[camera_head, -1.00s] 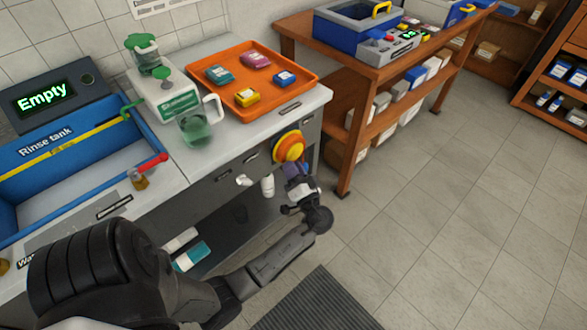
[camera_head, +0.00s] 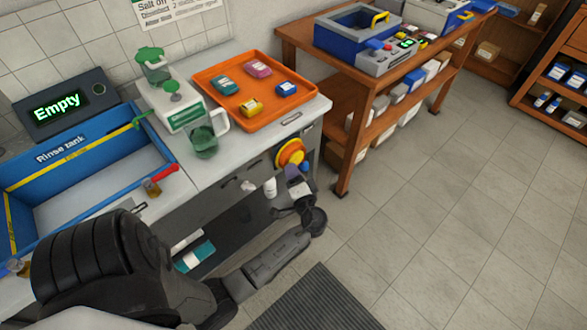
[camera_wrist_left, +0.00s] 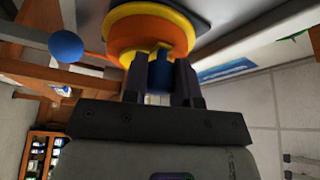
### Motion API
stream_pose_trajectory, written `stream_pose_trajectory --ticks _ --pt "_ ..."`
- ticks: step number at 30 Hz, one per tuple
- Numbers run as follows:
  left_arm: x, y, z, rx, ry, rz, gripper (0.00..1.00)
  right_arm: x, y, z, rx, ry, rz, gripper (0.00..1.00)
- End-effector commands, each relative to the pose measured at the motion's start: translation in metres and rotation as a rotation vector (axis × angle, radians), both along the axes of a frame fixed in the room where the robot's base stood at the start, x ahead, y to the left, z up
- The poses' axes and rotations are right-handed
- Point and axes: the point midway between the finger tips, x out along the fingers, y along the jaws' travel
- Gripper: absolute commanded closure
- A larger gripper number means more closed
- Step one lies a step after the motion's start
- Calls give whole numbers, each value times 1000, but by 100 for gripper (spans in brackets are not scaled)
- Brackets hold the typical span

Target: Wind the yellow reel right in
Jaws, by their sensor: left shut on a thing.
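The yellow and orange reel (camera_head: 290,152) is mounted on the front of the grey bench near its right end. In the left wrist view the reel (camera_wrist_left: 150,35) fills the top middle. My left gripper (camera_head: 299,176) is just below the reel. In the wrist view its two fingers (camera_wrist_left: 160,78) are closed on a blue piece (camera_wrist_left: 159,72) right at the reel's yellow part. A blue ball (camera_wrist_left: 66,45) sits left of the reel at the end of an orange rod. My right gripper is in neither view.
On the bench are an orange tray (camera_head: 213,82), a clear jug (camera_head: 203,140) and the blue rinse tank (camera_head: 110,132). A wooden table (camera_head: 290,38) stands behind right. The floor right is clear.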

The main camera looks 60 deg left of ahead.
Motion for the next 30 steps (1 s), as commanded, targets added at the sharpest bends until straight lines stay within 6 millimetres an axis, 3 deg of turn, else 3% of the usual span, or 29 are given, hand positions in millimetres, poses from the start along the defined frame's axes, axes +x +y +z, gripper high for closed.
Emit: stream_pose_trajectory --ticks 6,20,21,28,30 --pt "0 0 3 -13 48 1 97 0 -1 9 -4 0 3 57" --pt "0 0 3 -14 61 0 97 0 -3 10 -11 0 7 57" --pt "0 0 3 -14 60 0 71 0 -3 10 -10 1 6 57" --pt "0 0 3 -14 60 0 49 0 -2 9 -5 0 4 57" --pt "0 0 3 -14 60 0 48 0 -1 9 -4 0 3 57"
